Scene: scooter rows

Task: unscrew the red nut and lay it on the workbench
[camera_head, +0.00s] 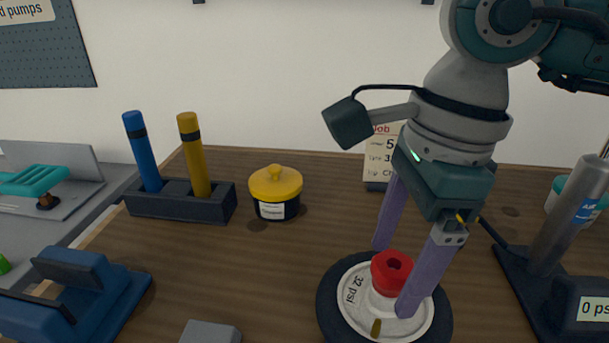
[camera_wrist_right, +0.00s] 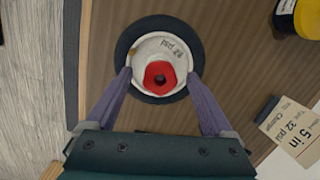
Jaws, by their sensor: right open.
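The red nut (camera_head: 391,271) sits at the hub of a small wheel with a dark tyre (camera_head: 334,299) and a white centre marked 32 psi. The wheel lies flat on the brown wooden workbench (camera_head: 290,245). My right gripper (camera_head: 392,280) points down over the wheel, with one purple finger on each side of the nut. Whether the fingertips touch the wheel, I cannot tell. My left gripper is not in view.
A black holder (camera_head: 180,203) with blue and yellow handles and a yellow-lidded pot (camera_head: 276,192) stand left. A job card (camera_head: 381,157) is behind my right gripper. A pump (camera_head: 565,230) stands at right, a blue device (camera_head: 75,295) at front left. The bench between pot and wheel is clear.

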